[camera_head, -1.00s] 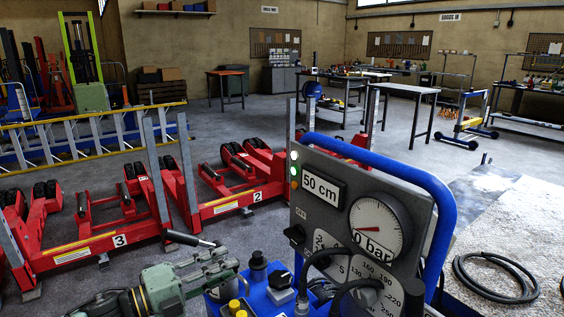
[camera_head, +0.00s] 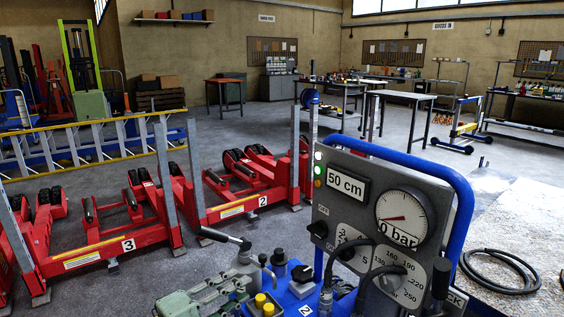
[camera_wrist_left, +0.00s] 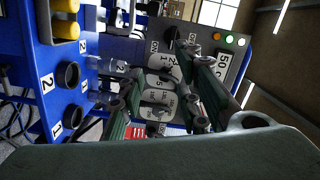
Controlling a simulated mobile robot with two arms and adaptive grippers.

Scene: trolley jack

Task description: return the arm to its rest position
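My left gripper (camera_head: 212,293) shows at the bottom edge of the head view as a grey-green body, left of the blue jack unit (camera_head: 300,290). In the left wrist view its two green-padded fingers (camera_wrist_left: 163,100) stand apart with nothing between them; it is open and empty. Behind the fingers are the dials of the grey control panel (camera_head: 335,215). I cannot tell how far the fingers are from the panel. The panel has a "50 cm" display (camera_head: 347,186) and a round gauge (camera_head: 405,214) labelled bar. My right gripper is not in view.
A blue tube frame (camera_head: 462,205) bends around the panel. A black-tipped lever (camera_head: 222,237) and yellow buttons (camera_head: 264,303) are close to my left gripper. Red lifts (camera_head: 105,238) stand behind. A black hose (camera_head: 500,272) lies at right. Grey floor is open further back.

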